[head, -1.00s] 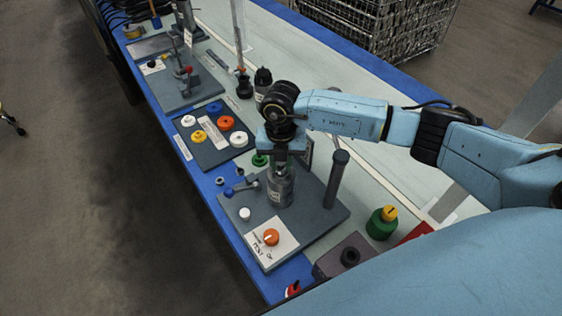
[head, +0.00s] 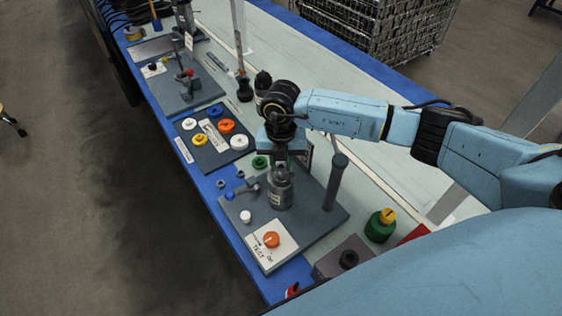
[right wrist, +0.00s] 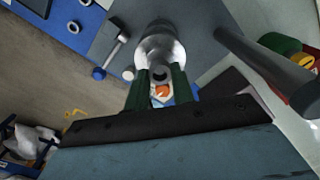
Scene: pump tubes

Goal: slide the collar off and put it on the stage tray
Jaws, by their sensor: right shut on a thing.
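My right gripper (head: 282,162) points down over the grey metal cylinder (head: 280,194) on the near grey stand. Its fingers (right wrist: 160,84) are shut on a small grey part at the cylinder's top. I take this part for the collar (right wrist: 158,73), but the fingers hide most of it. The cylinder also shows in the right wrist view (right wrist: 160,45). I cannot tell whether the collar is still around the cylinder's neck. No tray is clearly labelled as the stage tray; a dark grey box (head: 329,264) with a black ring lies at the near right. My left gripper is not in view.
A dark post (head: 337,185) rises close to the right of the cylinder. A lever valve (head: 249,190) is to its left, and an orange knob (head: 271,240) is in front. A panel (head: 213,153) bears several coloured caps. A green jar (head: 380,228) stands at right.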

